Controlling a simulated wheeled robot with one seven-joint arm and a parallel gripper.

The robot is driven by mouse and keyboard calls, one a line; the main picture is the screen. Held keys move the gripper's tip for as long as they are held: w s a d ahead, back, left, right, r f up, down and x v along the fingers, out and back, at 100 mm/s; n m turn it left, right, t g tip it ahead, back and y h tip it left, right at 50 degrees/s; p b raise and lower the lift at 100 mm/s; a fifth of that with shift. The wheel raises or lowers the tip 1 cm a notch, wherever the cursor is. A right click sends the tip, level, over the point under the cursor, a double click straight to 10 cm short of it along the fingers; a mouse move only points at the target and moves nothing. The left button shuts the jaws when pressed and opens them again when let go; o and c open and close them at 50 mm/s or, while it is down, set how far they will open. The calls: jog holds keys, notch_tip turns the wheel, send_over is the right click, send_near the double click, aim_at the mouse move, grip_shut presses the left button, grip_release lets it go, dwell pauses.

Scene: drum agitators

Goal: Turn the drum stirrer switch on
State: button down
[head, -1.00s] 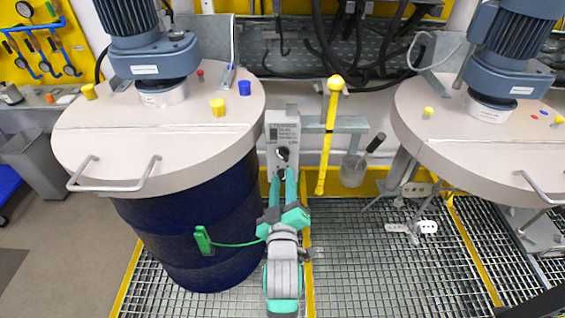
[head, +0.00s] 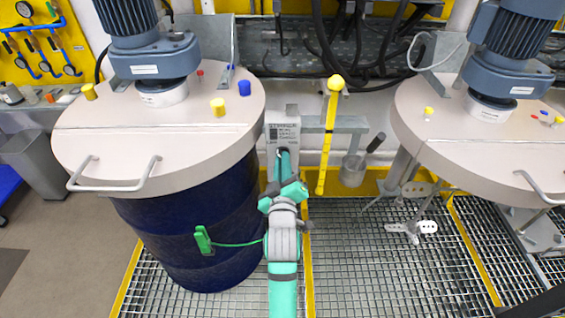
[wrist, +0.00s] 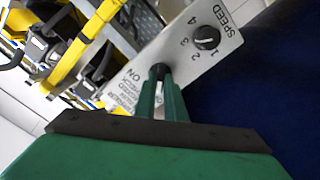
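My gripper (head: 283,153) has reached the box from the front. In the wrist view its two narrow green fingers (wrist: 161,88) lie close together on either side of the switch knob and look closed on it. The fingers cover part of the knob, so its exact angle is hard to read.
A black SPEED knob (wrist: 206,38) sits on the same panel. A blue drum (head: 190,235) with a beige lid (head: 120,150) stands close on the left.

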dwell(0.4)
jog(key=shift+d+m, duration=0.1)
jog(key=shift+m, duration=7.8)
jog(key=c, duration=1.8)
grip_release()
jog(key=shift+s, duration=0.1)
